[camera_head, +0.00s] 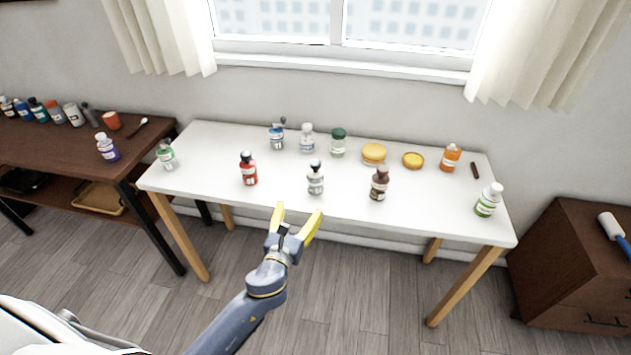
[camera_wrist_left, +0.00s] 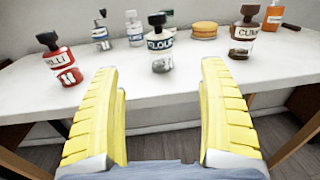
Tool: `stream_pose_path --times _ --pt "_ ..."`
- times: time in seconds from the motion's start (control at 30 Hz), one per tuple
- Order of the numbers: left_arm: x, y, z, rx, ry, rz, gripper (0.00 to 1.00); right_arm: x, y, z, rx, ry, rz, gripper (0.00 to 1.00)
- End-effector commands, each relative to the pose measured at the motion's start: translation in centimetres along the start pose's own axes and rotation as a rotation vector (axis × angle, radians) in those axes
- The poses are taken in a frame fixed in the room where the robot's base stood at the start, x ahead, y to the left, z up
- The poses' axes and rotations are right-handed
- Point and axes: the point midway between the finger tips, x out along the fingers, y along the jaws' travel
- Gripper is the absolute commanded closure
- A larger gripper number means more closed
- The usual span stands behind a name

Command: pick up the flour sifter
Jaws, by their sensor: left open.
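No thing is plainly recognizable as a flour sifter. A small grey and blue-labelled item with a crank-like top (camera_head: 277,134) stands at the back of the white table, left of centre; it also shows in the left wrist view (camera_wrist_left: 101,36). I cannot tell whether it is the sifter. A dark-capped bottle with a grey label (camera_head: 316,181) stands nearer the front; in the left wrist view this bottle (camera_wrist_left: 160,46) is between and beyond my fingers. My left gripper (camera_head: 299,210) is open and empty in front of the table's front edge. My right gripper is not seen.
A red bottle (camera_head: 249,171) and a brown bottle (camera_head: 379,186) flank the grey-labelled one on the white table (camera_head: 210,187). Jars and yellow round items (camera_head: 373,153) stand behind. A dark table (camera_head: 50,150) is at left, a brown cabinet (camera_head: 560,260) at right.

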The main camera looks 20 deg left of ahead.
Motion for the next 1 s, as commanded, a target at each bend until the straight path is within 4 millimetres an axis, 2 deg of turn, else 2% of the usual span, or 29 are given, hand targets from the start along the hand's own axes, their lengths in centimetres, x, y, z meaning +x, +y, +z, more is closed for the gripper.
stream_pose_path --times 0.6,0.8,1.0 --pt "9.9 0.0 0.0 0.005 0.000 0.000 0.23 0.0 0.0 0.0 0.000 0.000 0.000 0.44" --pt "11.6 0.0 -0.1 0.006 0.002 0.000 0.23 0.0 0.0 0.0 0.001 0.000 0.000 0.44" --pt "12.3 0.0 0.0 0.005 0.000 0.000 0.23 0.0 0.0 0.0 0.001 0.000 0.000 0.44"
